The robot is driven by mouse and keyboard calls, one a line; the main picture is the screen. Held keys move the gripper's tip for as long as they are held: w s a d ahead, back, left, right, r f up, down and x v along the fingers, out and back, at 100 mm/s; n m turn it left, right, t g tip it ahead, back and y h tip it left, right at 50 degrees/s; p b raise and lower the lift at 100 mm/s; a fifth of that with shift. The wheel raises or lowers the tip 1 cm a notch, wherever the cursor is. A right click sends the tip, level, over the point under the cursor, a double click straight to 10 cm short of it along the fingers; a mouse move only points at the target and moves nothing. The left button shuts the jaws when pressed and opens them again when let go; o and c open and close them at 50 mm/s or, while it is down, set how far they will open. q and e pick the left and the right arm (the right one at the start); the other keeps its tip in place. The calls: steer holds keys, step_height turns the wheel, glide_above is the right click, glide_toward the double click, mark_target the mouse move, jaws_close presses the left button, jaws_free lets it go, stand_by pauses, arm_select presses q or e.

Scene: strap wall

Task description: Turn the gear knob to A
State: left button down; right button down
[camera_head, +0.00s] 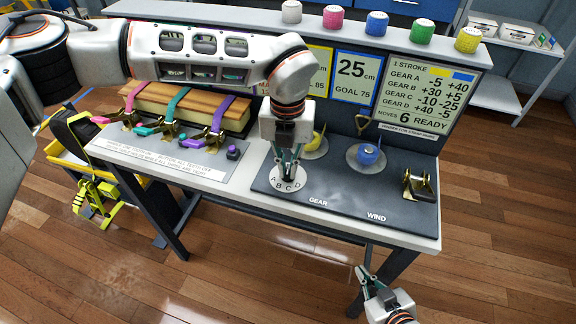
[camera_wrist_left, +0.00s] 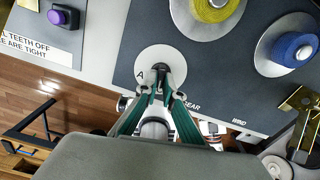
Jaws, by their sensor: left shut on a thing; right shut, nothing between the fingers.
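The gear dial (camera_head: 300,179) is a white disc marked A B C D on the dark panel of the table, with the word GEAR beside it. My left gripper (camera_head: 287,172) reaches down over it and is shut on the dark gear knob. In the left wrist view the black knob (camera_wrist_left: 158,70) sits between the green fingertips (camera_wrist_left: 160,92), in the middle of the dial (camera_wrist_left: 172,52). The letter A shows left of the knob; the other letters are hidden there. I cannot tell where the knob points. My right gripper (camera_head: 366,278) is shut and empty, low in front of the table.
The yellow spool (camera_head: 316,146) and blue spool (camera_head: 368,156) stand behind and right of the dial. A brass ratchet (camera_head: 420,185) is at the panel's right. A strapped wooden bundle (camera_head: 178,103) lies at left. A sign (camera_head: 424,90) lists gear values.

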arm_select(q)
steer(key=m, duration=0.7)
steer(key=shift+w+a+r, duration=0.1)
steer(key=m, duration=0.6)
steer(key=shift+w+m, duration=0.15)
steer(key=shift+m, duration=0.15)
stand_by(0.4)
steer(key=c, duration=2.2)
jaws_free()
steer(key=shift+a, duration=0.1)
step_height(320, 180, up, 12)
